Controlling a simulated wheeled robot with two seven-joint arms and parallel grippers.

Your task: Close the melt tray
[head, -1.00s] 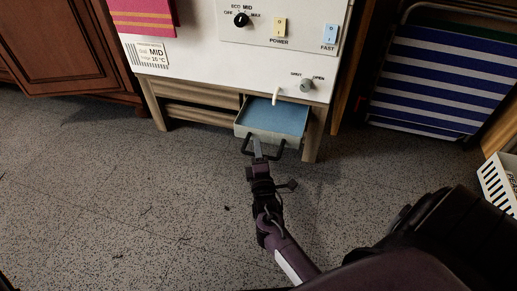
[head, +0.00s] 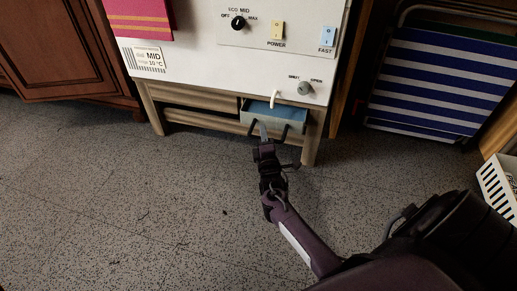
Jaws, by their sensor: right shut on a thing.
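The melt tray (head: 279,127) is a shallow grey-green drawer under the white appliance, with a dark handle on its front. In the head view only a narrow strip of its blue inside (head: 270,107) shows, so it stands slightly out of its slot. My right gripper (head: 264,130) is at the tray's front, shut on the left part of the handle, which it partly hides. My left gripper is not in the head view.
The white appliance (head: 190,62) stands on a wooden frame with legs (head: 310,145) either side. A white spout (head: 274,98) and grey knob (head: 305,88) sit above the tray. A striped folding chair (head: 430,85) and white basket (head: 497,180) are at right. The speckled floor (head: 130,200) is clear.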

